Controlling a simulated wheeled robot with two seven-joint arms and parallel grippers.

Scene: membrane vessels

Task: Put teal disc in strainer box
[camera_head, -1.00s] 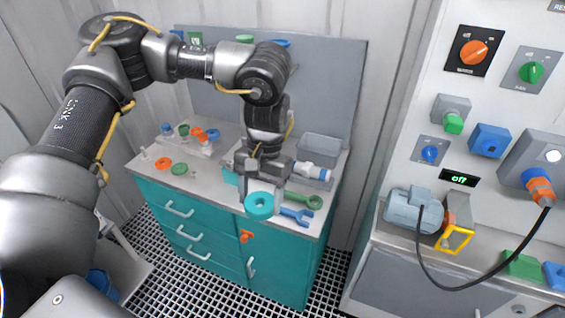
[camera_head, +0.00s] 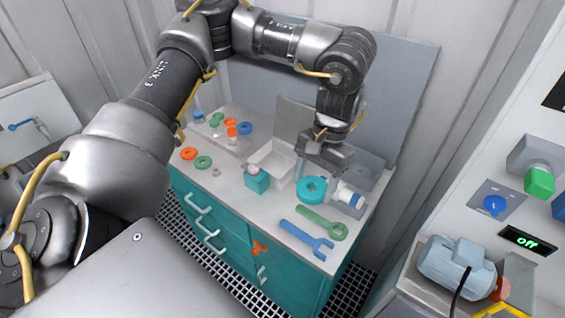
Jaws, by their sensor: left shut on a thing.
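The teal disc (camera_head: 312,190), a thick ring with a hole, is at the tips of my left gripper (camera_head: 316,174). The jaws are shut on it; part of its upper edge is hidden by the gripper. It hangs near the worktop, and I cannot tell whether it touches. A white open-topped box (camera_head: 270,160) stands just left of the gripper, with a grey upright panel behind it. A grey box (camera_head: 368,171) sits to the right, partly behind the gripper. I cannot tell which is the strainer box. My right gripper is not in view.
The front middle is clear.

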